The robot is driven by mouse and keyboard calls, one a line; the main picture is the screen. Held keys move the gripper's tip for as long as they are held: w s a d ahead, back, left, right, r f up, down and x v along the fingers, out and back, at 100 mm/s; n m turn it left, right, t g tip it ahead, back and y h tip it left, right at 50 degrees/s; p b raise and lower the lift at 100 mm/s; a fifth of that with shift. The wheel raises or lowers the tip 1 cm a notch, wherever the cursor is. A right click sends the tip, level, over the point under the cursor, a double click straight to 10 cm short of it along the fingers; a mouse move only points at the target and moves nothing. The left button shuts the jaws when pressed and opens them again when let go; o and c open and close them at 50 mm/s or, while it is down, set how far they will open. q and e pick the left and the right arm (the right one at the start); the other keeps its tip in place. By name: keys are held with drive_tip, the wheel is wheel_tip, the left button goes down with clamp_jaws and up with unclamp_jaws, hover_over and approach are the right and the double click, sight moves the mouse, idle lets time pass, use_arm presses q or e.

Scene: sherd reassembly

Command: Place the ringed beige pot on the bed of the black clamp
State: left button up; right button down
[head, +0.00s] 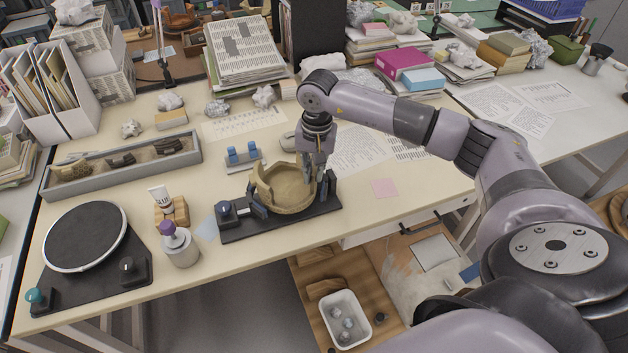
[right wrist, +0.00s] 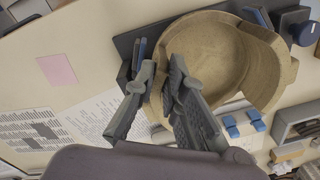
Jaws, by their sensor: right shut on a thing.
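The beige pot (head: 285,203) has a broken, uneven rim and stands roughly upright over the bed of the black clamp (head: 262,229), between its jaws. I cannot tell whether its base touches the bed. My right gripper (head: 314,180) is shut on the pot's wall at its right side. In the right wrist view, one finger is inside the pot (right wrist: 215,55) and the other outside, with the gripper (right wrist: 163,85) across the rim. Part of the black clamp (right wrist: 127,43) shows beside the pot there. My left gripper is not in view.
A purple-capped bottle (head: 180,246) and a black turntable (head: 85,237) stand left of the clamp. A small holder with blue blocks (head: 243,156) is behind it. A grey sherd tray (head: 125,165) lies further left.

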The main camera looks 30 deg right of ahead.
sight(314, 183)
wheel_tip(314, 183, down, 4)
drive_tip(key=shift+r+p, duration=0.1)
drive_tip(key=shift+p, duration=0.25)
drive_tip(key=c, duration=1.7)
unclamp_jaws()
drive_tip(key=shift+o, duration=0.2)
